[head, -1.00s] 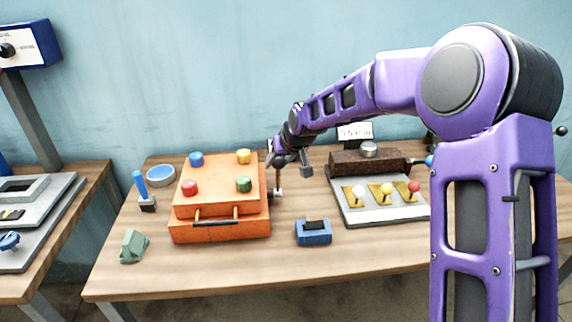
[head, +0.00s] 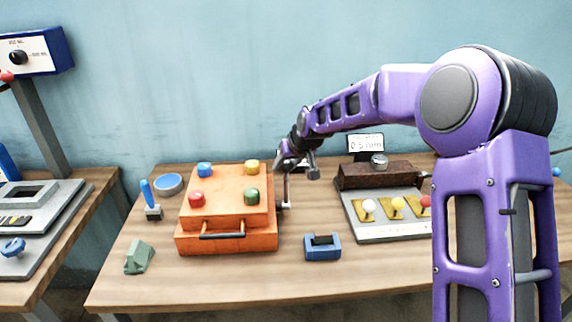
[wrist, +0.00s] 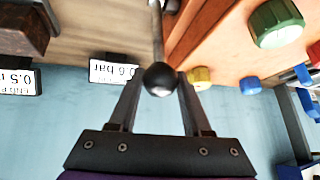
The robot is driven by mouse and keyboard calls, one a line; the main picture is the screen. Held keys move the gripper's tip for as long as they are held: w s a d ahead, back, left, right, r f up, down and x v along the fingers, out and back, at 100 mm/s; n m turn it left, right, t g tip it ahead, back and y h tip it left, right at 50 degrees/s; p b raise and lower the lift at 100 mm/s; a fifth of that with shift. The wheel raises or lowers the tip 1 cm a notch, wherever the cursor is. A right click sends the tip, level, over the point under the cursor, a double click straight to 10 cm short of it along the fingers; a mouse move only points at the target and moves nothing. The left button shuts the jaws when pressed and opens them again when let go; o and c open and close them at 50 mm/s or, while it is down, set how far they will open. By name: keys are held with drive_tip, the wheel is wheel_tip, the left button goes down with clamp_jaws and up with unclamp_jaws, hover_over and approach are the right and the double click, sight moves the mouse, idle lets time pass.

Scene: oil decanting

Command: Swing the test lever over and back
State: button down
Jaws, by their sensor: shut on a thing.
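The test lever (head: 287,191) is a thin metal rod at the right side of the orange box (head: 226,242). It stands roughly upright from a pivot low on the box's side. In the wrist view its black ball knob (wrist: 160,80) sits between the two fingers.
The box top carries red (head: 197,200), blue (head: 205,170), yellow (head: 252,166) and green (head: 251,196) knobs. A grey panel with several small levers (head: 385,231) stands right. A blue block (head: 322,248) lies in front. A label (wrist: 113,71) reads 0.6 bar.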

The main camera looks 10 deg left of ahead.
drive_tip(key=shift+c, duration=1.8)
unclamp_jaws()
drive_tip(key=shift+d, duration=0.1)
drive_tip(key=v, duration=1.7)
